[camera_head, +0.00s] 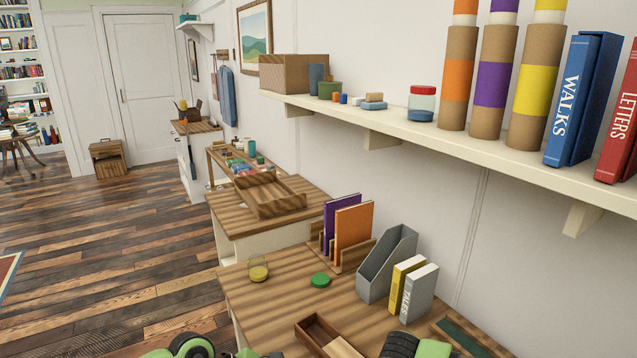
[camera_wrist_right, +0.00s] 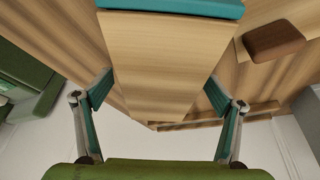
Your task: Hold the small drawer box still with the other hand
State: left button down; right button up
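In the right wrist view a pale wooden box (camera_wrist_right: 160,60) with a teal band (camera_wrist_right: 170,8) fills the middle; I take it for the small drawer box. My right gripper (camera_wrist_right: 160,82) has one teal finger at each side of it, the fingertips close to its edges. Whether they press on it is not clear. In the head view, green and black parts of my arms show along the bottom edge. My left gripper's fingers are not visible. A wooden piece with a dark teal panel (camera_head: 462,335) at the bottom right may be the same box, cut off by the frame.
A dark open wooden tray (camera_head: 315,332) lies at the front of the table. A brown block (camera_wrist_right: 273,40) lies beside the box. A shelf (camera_head: 395,124) overhangs the table.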

jog(key=p+v, duration=0.3)
jog(key=v, duration=0.4)
jog(key=shift+r+p, duration=0.1)
jog(key=shift+p, duration=0.25)
jog(key=o, duration=0.4)
